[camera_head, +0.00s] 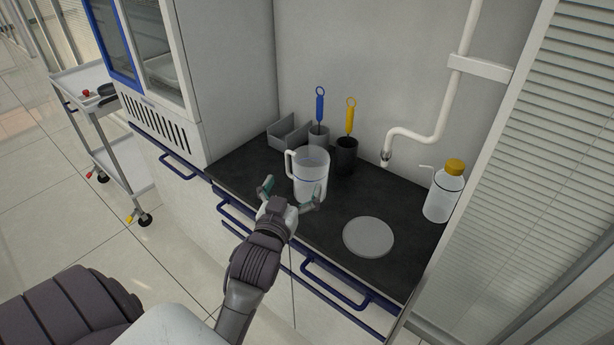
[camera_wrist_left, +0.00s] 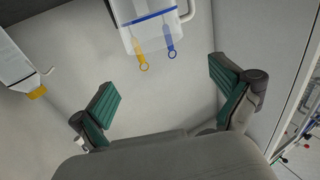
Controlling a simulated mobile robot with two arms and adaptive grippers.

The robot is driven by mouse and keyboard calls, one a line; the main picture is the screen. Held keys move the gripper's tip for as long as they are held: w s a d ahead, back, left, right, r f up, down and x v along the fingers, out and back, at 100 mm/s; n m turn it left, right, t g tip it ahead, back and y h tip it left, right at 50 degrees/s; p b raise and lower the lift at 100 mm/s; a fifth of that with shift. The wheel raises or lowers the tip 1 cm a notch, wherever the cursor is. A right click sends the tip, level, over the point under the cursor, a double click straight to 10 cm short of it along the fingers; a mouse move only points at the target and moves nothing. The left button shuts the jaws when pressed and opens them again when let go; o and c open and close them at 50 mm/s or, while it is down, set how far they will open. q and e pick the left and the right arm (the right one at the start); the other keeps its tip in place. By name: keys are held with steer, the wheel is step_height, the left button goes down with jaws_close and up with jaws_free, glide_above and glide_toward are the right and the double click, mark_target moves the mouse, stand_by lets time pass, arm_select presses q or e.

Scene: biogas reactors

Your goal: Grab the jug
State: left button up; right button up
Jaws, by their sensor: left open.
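The jug (camera_head: 311,178) is a translucent white pitcher with a blue line around it. It stands upright on the dark countertop, its handle on the left. In the left wrist view the jug (camera_wrist_left: 150,28) appears upside down at the top edge, only partly in frame. My left gripper (camera_head: 289,196) is open at the front of the jug, its green-padded fingers spread low to either side. The left wrist view shows both fingers (camera_wrist_left: 165,93) wide apart with nothing between them. Whether a finger touches the jug is unclear. My right gripper is not in view.
Behind the jug stand a grey holder with a blue brush (camera_head: 320,105), a dark cup with a yellow brush (camera_head: 350,118) and a grey bin (camera_head: 287,133). A round grey disc (camera_head: 368,237) and a yellow-capped bottle (camera_head: 440,195) are to the right. A white pipe (camera_head: 440,115) hangs above.

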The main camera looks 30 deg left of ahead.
arm_select(q)
glide_toward(315, 148)
steer(key=w+r, duration=0.1)
steer(key=x, duration=0.1)
steer(key=p+x, duration=0.1)
steer(key=x, duration=0.1)
steer(key=f+p+x, duration=0.1)
steer(key=x, duration=0.1)
steer(key=shift+w+a, duration=0.2)
steer(key=shift+a, duration=0.1)
steer(key=c, duration=1.3)
